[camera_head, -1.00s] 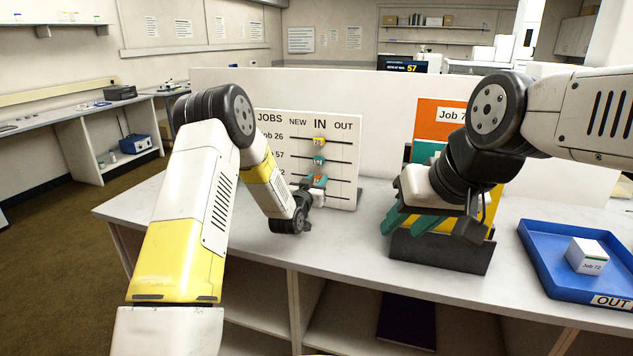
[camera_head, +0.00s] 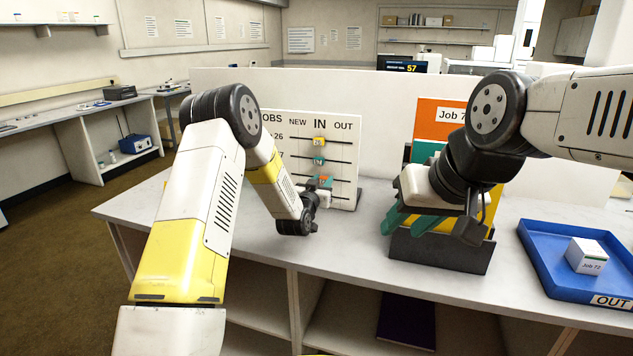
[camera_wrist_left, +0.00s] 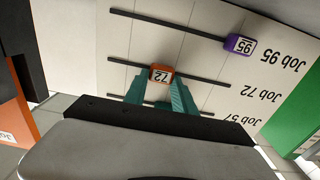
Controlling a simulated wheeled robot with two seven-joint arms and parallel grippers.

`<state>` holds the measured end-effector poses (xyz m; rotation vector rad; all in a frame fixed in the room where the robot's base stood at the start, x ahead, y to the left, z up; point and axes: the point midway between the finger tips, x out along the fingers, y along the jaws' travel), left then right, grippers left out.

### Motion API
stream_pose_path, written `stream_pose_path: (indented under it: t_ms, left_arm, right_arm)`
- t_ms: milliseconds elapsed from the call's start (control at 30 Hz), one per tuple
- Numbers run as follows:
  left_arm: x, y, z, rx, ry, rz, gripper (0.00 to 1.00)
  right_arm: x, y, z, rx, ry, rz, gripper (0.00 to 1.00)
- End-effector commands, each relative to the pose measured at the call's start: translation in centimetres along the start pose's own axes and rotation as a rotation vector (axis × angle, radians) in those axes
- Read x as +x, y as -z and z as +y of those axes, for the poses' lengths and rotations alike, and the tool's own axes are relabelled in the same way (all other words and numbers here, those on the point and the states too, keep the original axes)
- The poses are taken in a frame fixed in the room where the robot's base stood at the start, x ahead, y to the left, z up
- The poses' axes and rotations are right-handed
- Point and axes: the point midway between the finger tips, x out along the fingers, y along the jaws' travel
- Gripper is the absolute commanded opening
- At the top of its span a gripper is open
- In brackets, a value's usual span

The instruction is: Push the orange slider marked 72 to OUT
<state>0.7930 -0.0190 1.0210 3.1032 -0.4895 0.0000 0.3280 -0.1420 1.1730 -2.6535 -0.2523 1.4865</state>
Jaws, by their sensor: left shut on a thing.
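The orange slider marked 72 (camera_wrist_left: 160,73) sits on the Job 72 rail of the white jobs board (camera_head: 345,195). In the head view the slider (camera_head: 325,180) is slightly right of the column under IN, short of the OUT end. My left gripper (camera_wrist_left: 162,82) is shut on it, a teal finger on each side; in the wrist view, which is upside down, its number shows between them. In the head view my left wrist partly hides the lower board. My right gripper (camera_head: 413,221) is open, its teal fingers apart in front of the coloured folders (camera_head: 437,130).
A purple slider 95 (camera_wrist_left: 240,45) sits towards the label end of its rail. A yellow slider (camera_head: 319,141) and a teal slider (camera_head: 319,160) are under IN. A dark folder holder (camera_head: 440,252) stands right of the board. A blue OUT tray (camera_head: 540,262) holds a white Job 72 box (camera_head: 587,256).

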Motion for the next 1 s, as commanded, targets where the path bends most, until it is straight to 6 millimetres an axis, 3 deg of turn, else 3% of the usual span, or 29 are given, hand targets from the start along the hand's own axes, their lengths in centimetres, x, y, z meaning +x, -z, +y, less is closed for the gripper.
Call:
stream_pose_path:
  t_ms: [100, 233, 600, 633, 733, 1000]
  left_arm:
    - [0.0, 0.0, 3.2, -0.002, -0.007, 0.001, 0.00]
    - [0.0, 0.1, 5.3, -0.001, -0.005, 0.002, 0.00]
    - [0.0, 0.1, 6.1, 0.000, -0.005, 0.001, 0.00]
    - [0.0, 0.1, 6.1, 0.000, -0.005, 0.001, 0.36]
    - [0.0, 0.1, 6.1, -0.001, -0.005, 0.001, 0.55]
    - [-0.1, 0.0, 6.0, 0.000, -0.003, 0.000, 0.55]
  right_arm:
    - [0.0, 0.0, 0.0, 0.000, 0.000, 0.000, 0.38]
    - [0.0, 0.0, 0.0, 0.000, 0.000, 0.000, 0.38]
    - [0.0, 0.0, 0.0, 0.000, 0.000, 0.000, 0.38]
    - [0.0, 0.0, 0.0, 0.000, 0.000, 0.000, 0.38]
    - [0.0, 0.0, 0.0, 0.000, 0.000, 0.000, 0.38]
    - [0.0, 0.0, 0.0, 0.000, 0.000, 0.000, 0.38]
